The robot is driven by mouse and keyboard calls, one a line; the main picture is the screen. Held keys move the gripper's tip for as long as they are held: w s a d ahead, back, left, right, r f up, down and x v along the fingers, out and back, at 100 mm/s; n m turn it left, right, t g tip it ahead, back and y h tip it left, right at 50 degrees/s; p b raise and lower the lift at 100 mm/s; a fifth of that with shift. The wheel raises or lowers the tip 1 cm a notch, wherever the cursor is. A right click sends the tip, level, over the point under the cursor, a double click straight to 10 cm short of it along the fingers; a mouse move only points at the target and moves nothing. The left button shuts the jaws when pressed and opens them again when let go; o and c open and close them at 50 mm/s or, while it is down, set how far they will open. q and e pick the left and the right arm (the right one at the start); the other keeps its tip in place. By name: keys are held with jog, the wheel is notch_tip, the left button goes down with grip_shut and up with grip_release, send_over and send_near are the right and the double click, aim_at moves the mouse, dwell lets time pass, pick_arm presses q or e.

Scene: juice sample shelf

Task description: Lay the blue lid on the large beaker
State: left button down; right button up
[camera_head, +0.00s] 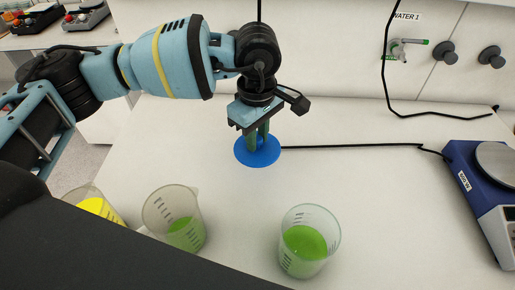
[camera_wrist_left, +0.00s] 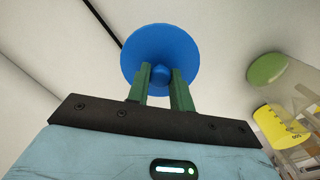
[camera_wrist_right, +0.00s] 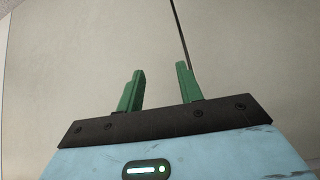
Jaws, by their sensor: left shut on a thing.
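The blue lid (camera_head: 257,152) is a flat round disc with a knob. My left gripper (camera_head: 258,136) is shut on its knob, and the left wrist view shows the lid (camera_wrist_left: 160,50) with the knob between the green fingers (camera_wrist_left: 161,88). In the head view the lid is behind the beakers, apart from them; its height over the bench is hard to judge. A clear beaker with green liquid (camera_head: 309,241) stands front centre, another with green liquid (camera_head: 174,218) stands left of it. Which is the large one is unclear. My right gripper (camera_wrist_right: 160,88) is open and empty.
A beaker with yellow liquid (camera_head: 95,206) is at the left, partly hidden by a dark shape. A blue device with a round metal plate (camera_head: 470,180) stands at the right. A black cable (camera_head: 350,146) crosses the white bench.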

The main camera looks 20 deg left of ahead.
pick_arm(q)
notch_tip(320, 180, up, 3)
jog(key=shift+r, duration=0.15)
pick_arm(e)
jog(key=shift+s+f, duration=0.1)
